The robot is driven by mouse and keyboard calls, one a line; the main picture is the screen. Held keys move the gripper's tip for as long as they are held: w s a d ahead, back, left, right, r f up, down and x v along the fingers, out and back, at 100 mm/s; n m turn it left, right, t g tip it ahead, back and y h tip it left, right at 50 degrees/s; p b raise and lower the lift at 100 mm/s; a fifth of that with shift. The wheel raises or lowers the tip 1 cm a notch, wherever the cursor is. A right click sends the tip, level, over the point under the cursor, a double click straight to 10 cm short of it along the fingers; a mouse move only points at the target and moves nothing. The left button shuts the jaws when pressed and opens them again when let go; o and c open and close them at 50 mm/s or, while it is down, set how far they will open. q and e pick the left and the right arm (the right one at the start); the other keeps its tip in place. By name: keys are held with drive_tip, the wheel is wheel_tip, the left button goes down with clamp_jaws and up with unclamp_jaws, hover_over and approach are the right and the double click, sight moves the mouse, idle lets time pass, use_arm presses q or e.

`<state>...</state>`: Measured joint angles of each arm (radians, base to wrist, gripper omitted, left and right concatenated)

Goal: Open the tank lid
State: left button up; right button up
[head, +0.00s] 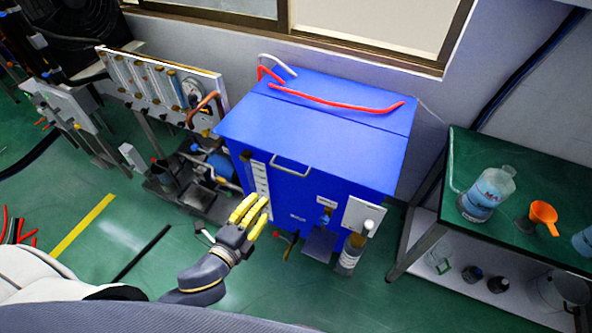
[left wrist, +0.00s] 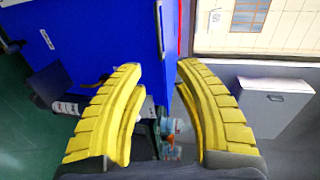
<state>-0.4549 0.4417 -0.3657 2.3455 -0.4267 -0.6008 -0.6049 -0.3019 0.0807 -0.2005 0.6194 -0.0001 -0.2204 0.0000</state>
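The blue tank (head: 290,200) stands against the wall in the middle of the head view. Its flat blue lid (head: 320,135) lies closed on top. A metal handle (head: 291,169) is at the lid's front edge; it also shows in the left wrist view (left wrist: 159,28), beyond my fingertips. My left gripper (head: 254,207) has yellow fingers and is in front of the tank, lower and left of the handle. In the left wrist view my left gripper (left wrist: 158,66) is open and empty, with the handle apart from it. My right gripper is not in view.
A red hose (head: 335,103) lies across the tank's top behind the lid. A flowmeter panel (head: 165,85) and pump equipment stand left of the tank. A green table (head: 525,170) with a bottle (head: 487,193) and an orange cup (head: 544,216) stands right.

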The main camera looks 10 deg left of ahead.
sight(287, 171)
use_arm(q)
drive_tip(key=x, duration=1.7)
drive_tip(key=shift+w+a+f, duration=0.1)
drive_tip(key=shift+w+f, duration=0.05)
drive_tip(key=shift+w, duration=0.05)
clamp_jaws()
